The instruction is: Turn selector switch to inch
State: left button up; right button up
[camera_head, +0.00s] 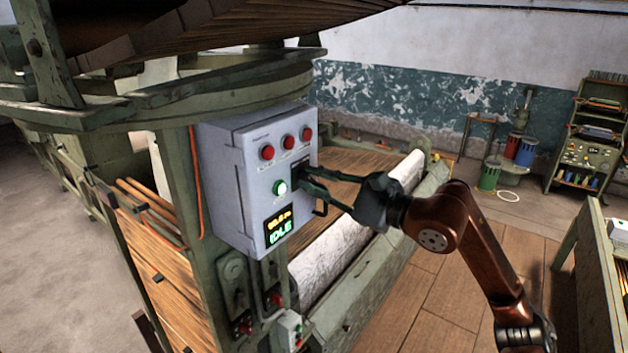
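A grey control box (222,165) is mounted on the green machine frame. Its front has three red buttons (288,142) in a row, a lit green button (281,187) and a small display (278,225) with yellow figures above green letters that read IDLE. My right gripper (302,177) reaches in from the right, with its fingertips at the right part of the box front, below the rightmost red button. The dark fingers cover that spot, so the selector switch cannot be made out clearly. Whether they grip it cannot be told. My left gripper is not in view.
A white roll (345,245) lies in the machine below my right arm. A small switch box (290,328) sits low on the frame. Green, blue and red canisters (489,174) and a cabinet (590,150) stand at the back right. A bench (597,262) edges the right side.

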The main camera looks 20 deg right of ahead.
grip_shut()
jog(key=m+b, duration=0.2)
jog(key=shift+d+f+m+b, duration=0.1)
jog(key=shift+m+b, duration=0.2)
jog(key=shift+b, duration=0.1)
jog(key=m+b, duration=0.2)
jog(key=shift+w+m, duration=0.1)
jog(key=shift+m, duration=0.3)
jog(key=m+b, duration=0.2)
jog(key=m, duration=0.1)
jog(key=shift+d+m+b, duration=0.1)
jog(key=shift+m+b, duration=0.2)
jog(key=m+b, duration=0.2)
jog(key=m, duration=0.2)
jog(key=shift+w+d+m+b, duration=0.1)
jog(key=shift+m+b, duration=1.2)
jog(key=shift+m, duration=1.2)
